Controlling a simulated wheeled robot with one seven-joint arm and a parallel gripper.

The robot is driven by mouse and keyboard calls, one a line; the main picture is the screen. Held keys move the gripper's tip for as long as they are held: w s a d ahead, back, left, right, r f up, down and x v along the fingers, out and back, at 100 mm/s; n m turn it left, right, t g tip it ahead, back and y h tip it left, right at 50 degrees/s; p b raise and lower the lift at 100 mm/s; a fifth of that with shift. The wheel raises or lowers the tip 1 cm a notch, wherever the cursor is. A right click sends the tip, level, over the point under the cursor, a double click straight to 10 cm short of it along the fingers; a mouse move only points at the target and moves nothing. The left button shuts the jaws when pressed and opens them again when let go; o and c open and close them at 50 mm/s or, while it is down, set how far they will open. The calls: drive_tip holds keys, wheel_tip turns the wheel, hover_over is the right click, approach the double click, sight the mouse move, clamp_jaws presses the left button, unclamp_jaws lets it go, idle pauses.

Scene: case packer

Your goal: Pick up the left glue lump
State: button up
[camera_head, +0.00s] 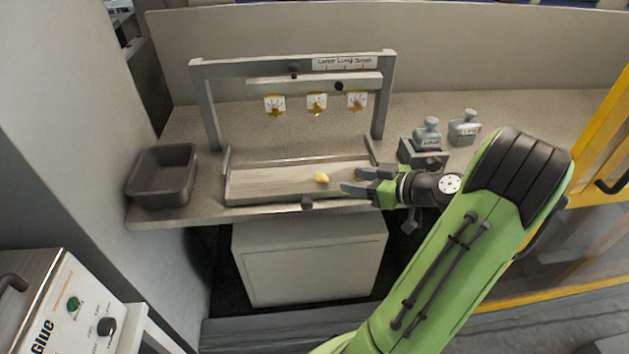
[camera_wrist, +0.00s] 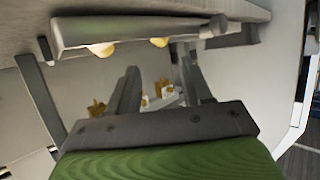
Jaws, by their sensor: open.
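Two yellow glue lumps are on the shallow metal tray (camera_head: 265,182) under the nozzle frame. The left glue lump (camera_head: 321,177) lies clear near the tray's middle. The other lump (camera_head: 359,175) is to its right, partly hidden by my gripper. My gripper (camera_head: 350,180) is open and empty, reaching in from the right, with its fingertips a little right of the left lump. In the wrist view my two fingers (camera_wrist: 158,62) are spread apart, and two yellow lumps (camera_wrist: 101,49) (camera_wrist: 158,42) show beyond them; I cannot tell which is which there.
The frame (camera_head: 203,105) carries several nozzles (camera_head: 316,102) with yellow glue above the tray. A grey bin (camera_head: 163,175) stands at the left. Two grey bottles (camera_head: 428,135) (camera_head: 464,128) stand at the back right. The counter's middle back is clear.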

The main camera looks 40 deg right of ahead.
sight(325, 175)
drive_tip(key=b+x, duration=0.1)
drive_tip(key=x, duration=1)
drive_tip(key=shift+w, duration=0.1)
drive_tip(key=c, duration=0.8)
